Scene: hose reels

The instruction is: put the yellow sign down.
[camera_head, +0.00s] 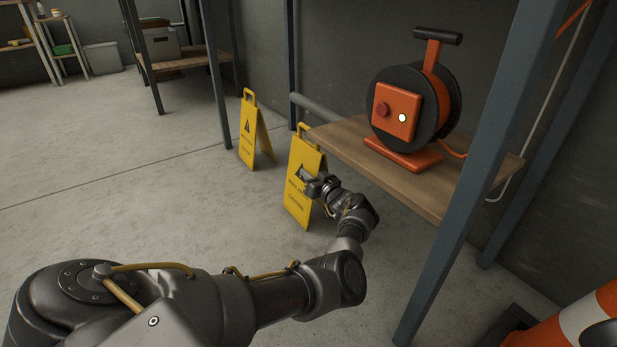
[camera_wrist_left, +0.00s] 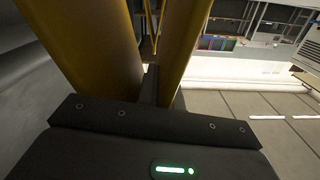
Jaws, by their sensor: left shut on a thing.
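Two yellow folding caution signs show in the head view. The nearer yellow sign (camera_head: 299,204) is upright beside the shelf's left end, and my left gripper (camera_head: 306,178) is shut on it at about mid-height. I cannot tell whether its lower edge touches the floor. In the left wrist view its yellow panels (camera_wrist_left: 95,45) rise close in front of the dark gripper body, and the fingertips are hidden. The other yellow sign (camera_head: 248,138) stands open on the floor, farther back and to the left. My right gripper is not in view.
An orange hose reel (camera_head: 412,110) sits on a wooden shelf (camera_head: 455,190) just right of the held sign. Blue-grey shelf posts (camera_head: 470,180) stand close to my arm's right. An orange-white striped object (camera_head: 575,325) is at lower right. Concrete floor (camera_head: 110,190) is clear on the left.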

